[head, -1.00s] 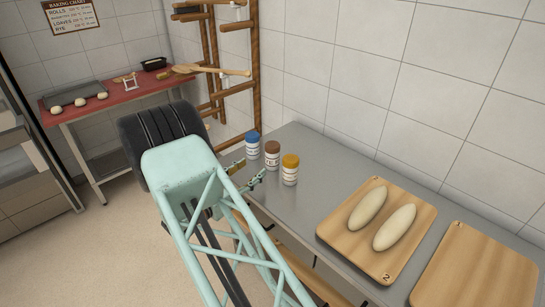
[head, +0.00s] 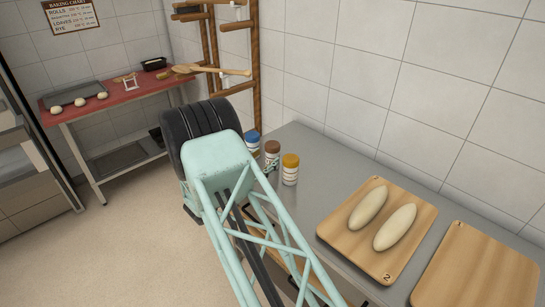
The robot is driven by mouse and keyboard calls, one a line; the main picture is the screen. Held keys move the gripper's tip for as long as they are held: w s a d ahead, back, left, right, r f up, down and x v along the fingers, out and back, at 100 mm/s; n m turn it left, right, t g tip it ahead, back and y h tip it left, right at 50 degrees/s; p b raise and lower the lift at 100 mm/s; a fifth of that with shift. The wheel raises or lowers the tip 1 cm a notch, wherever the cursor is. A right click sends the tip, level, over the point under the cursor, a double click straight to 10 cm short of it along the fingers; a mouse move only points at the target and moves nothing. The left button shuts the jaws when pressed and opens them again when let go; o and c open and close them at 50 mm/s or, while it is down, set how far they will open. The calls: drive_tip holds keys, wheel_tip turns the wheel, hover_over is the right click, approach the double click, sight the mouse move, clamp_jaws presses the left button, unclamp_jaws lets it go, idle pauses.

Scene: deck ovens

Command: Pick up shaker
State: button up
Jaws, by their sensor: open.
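Three white shakers stand upright in a row on the grey steel table: one with a blue lid (head: 253,142), one with a brown lid (head: 272,149) and one with an orange-yellow lid (head: 290,169). Their labels are too small to read. My gripper (head: 270,165) is mostly hidden behind my own pale green arm; only a small bit of a fingertip shows, low in front of the brown-lidded shaker. The jaws are open. I cannot tell whether they touch or surround a shaker. My arm covers the lower part of the blue-lidded shaker.
A wooden board (head: 330,232) with two dough loaves lies right of the shakers, with another board (head: 480,265) beyond. The steel table (head: 320,160) is clear between shakers and boards. A wooden rack (head: 250,60) and a red-topped table (head: 125,90) stand behind left.

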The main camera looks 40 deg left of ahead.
sight(268, 155)
drive_tip(key=shift+w, duration=0.15)
drive_tip(key=shift+w, duration=2.5)
drive_tip(key=shift+c, duration=0.9)
drive_tip(key=c, duration=0.9)
drive_tip(key=shift+r, duration=0.15)
drive_tip(key=shift+r, duration=4.85)
